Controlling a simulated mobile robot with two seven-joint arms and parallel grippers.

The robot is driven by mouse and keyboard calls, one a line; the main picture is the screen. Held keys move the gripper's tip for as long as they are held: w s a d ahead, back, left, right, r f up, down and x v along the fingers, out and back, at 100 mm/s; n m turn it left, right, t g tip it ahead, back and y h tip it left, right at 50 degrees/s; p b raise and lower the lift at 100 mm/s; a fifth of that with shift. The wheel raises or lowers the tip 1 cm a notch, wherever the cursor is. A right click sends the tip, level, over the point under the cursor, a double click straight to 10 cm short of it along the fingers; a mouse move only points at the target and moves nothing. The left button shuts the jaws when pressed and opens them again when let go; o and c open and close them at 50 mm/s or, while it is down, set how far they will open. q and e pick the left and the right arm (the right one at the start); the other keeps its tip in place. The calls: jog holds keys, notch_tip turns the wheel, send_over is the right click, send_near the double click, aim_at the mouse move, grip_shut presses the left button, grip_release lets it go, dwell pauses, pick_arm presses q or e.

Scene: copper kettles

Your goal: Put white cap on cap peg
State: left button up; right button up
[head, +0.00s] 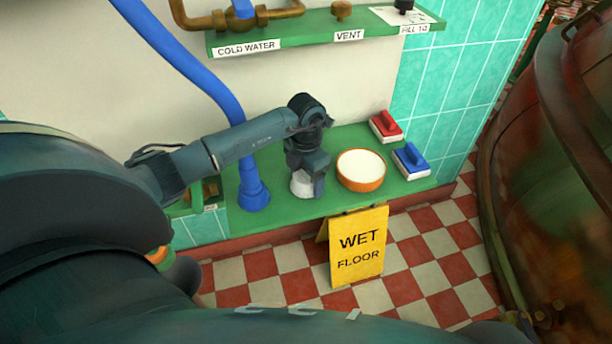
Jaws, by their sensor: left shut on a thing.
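The white cap (301,185) is at the green lower shelf, left of the orange bowl. My left gripper (308,182) points down at it and is shut on it, covering part of its right side. I cannot tell whether the cap touches the shelf. I cannot make out a cap peg for certain. My right gripper is not in view.
An orange bowl with white contents (361,170), a red-handled brush (386,126) and a blue one (411,160) stand on the green shelf (340,137). A blue hose (252,190) stands left. A yellow wet-floor sign (358,247) stands in front; a copper kettle (560,170) is right.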

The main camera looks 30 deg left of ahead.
pick_arm(q)
jog(key=shift+f, duration=0.2)
jog(key=o, duration=1)
notch_tip(320, 180, up, 13)
jog(key=shift+r+p, duration=0.1)
jog(key=shift+p, duration=0.85)
